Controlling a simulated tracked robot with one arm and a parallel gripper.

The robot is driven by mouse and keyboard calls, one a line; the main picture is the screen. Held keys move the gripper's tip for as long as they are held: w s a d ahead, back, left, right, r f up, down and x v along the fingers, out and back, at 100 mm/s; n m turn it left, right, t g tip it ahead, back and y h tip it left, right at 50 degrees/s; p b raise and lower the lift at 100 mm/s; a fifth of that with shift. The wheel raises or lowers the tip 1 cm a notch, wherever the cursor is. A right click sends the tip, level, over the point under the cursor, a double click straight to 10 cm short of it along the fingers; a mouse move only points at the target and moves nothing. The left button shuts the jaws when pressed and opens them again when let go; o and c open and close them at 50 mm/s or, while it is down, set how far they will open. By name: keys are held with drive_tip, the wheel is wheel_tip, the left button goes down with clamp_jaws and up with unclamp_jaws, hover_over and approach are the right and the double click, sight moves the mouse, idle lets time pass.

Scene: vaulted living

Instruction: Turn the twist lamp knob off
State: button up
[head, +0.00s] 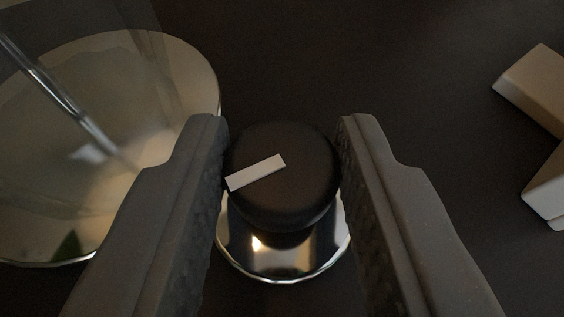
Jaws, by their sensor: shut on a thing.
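The lamp knob (300,190) is a round dark cap with a white pointer bar (256,172) on top. The bar lies to the left of the cap's middle and slants, its outer end pointing left and slightly down. The knob sits above a shiny round metal base (284,264). My gripper (281,122) is shut on the knob, one finger on its left side and one on its right. The fingers hide parts of the metal base's sides.
A large shiny round disc (195,70) with a slanting clear or metal rod (45,82) lies at the left, close to my left finger. Two pale blocks, one upper (535,88) and one lower (548,190), are at the right edge. The dark surface above the knob is clear.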

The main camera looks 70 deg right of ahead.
drive_tip(key=shift+a+f+n+t+b, duration=0.15)
drive_tip(key=shift+n+t+b, duration=0.65)
drive_tip(key=shift+b, duration=0.55)
drive_tip(key=shift+s+n+t+y+b, duration=0.1)
drive_tip(key=shift+n+t+y+b, duration=0.45)
drive_tip(key=shift+t+b, duration=0.25)
drive_tip(key=shift+s+n+t+y, duration=0.1)
drive_tip(key=shift+n+t+y, duration=0.2)
drive_tip(key=shift+n, duration=0.15)
drive_tip(key=shift+r+n+t, duration=0.2)
drive_tip(key=shift+n+t, duration=0.2)
drive_tip(key=shift+t, duration=0.1)
drive_tip(key=shift+s+d+f+n+t+y, duration=0.1)
drive_tip(key=shift+d+n+t+y, duration=0.05)
drive_tip(key=shift+n+t+y, duration=0.5)
drive_tip(key=shift+s+d+n+t+y, duration=0.15)
drive_tip(key=shift+n+t+y, duration=0.3)
drive_tip(key=shift+n+y, duration=0.35)
drive_tip(key=shift+n+t+y, duration=0.7)
drive_tip(key=shift+n+y, duration=0.45)
drive_tip(key=shift+y, duration=0.05)
drive_tip(key=shift+w+n+t+y, duration=0.1)
drive_tip(key=shift+n+t+y, duration=0.2)
drive_tip(key=shift+n+y, duration=0.2)
